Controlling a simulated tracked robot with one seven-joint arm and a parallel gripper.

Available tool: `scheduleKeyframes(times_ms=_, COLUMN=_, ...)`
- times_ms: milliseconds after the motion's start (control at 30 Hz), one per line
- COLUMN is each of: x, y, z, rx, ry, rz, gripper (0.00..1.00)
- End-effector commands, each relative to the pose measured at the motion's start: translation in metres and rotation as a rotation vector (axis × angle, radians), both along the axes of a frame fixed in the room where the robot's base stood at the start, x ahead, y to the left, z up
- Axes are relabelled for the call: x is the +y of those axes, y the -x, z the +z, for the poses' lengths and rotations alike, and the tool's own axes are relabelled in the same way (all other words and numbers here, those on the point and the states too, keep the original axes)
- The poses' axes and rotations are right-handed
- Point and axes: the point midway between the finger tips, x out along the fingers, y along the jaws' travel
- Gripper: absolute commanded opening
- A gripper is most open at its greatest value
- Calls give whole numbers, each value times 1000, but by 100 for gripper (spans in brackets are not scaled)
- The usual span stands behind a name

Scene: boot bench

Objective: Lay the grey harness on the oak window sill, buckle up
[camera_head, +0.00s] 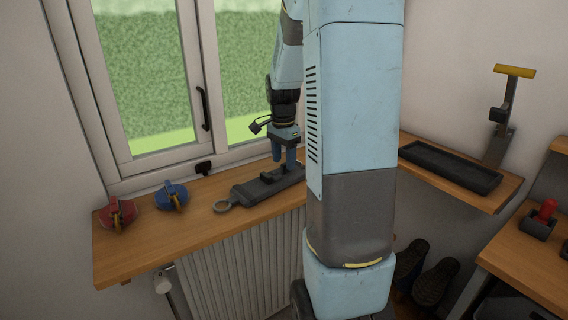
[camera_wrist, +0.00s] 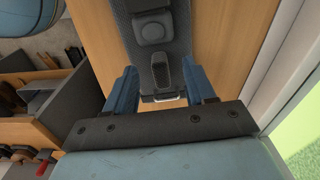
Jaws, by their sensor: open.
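The grey harness (camera_head: 258,190) lies flat on the oak window sill (camera_head: 140,242), with a ring at its left end. In the wrist view the harness (camera_wrist: 131,20) runs up the picture, with a dark square piece and a buckle-like piece (camera_wrist: 162,72) on its upper face. My gripper (camera_head: 283,160) is over the harness's right part, pointing down. In the wrist view its blue fingers (camera_wrist: 162,92) stand apart, one on either side of the harness end. I cannot tell whether they touch it.
A red round object (camera_head: 117,214) and a blue one (camera_head: 172,196) sit on the sill to the left. A black tray (camera_head: 450,167) lies on a shelf at right. Dark boots (camera_head: 436,282) stand below. The window (camera_head: 150,80) closes off the back.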

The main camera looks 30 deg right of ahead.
Motion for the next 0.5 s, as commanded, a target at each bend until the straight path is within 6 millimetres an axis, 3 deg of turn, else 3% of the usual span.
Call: scheduleKeyframes(times_ms=500, x=2, y=0, z=96, rx=-2, ry=1, rz=0, gripper=55)
